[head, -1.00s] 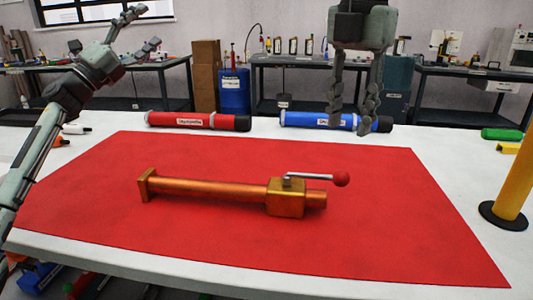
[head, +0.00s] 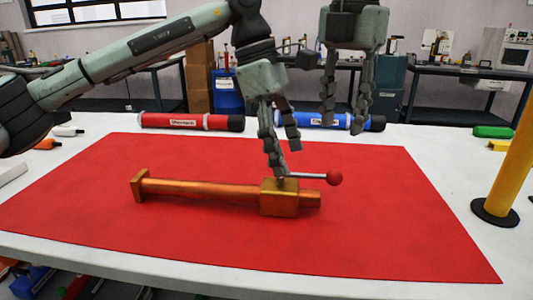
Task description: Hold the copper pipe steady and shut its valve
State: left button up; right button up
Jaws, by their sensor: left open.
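The copper pipe (head: 200,190) lies on a red mat (head: 400,222), with a square flange (head: 139,186) at its left end. A brass valve block (head: 279,201) sits near its right end. The valve lever (head: 305,176) lies along the pipe and ends in a red ball (head: 334,178) on the right. My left gripper (head: 287,161) is open and points down just above the valve block. One finger overlaps the lever's pivot, and I cannot tell whether it touches. My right gripper (head: 343,124) hangs open and empty behind the lever, above the table's far part.
A red cylinder (head: 160,121) and a blue cylinder (head: 305,119) lie at the table's back edge. A yellow post (head: 510,150) on a black base stands at the right. The mat around the pipe is clear.

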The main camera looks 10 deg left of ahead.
aim_at(266, 183)
pick_arm(q)
jog(key=a+n+y, duration=0.1)
jog(key=a+f+n+t+y, duration=0.1)
jog(key=a+y, duration=0.1)
jog(key=shift+a+f, duration=0.15)
jog(key=shift+a, duration=0.05)
jog(key=shift+w+a+f+n+y, duration=0.1)
jog(key=shift+a+f+n+y, duration=0.05)
jog(key=shift+f+n+y, duration=0.15)
jog(key=shift+f, duration=3.55)
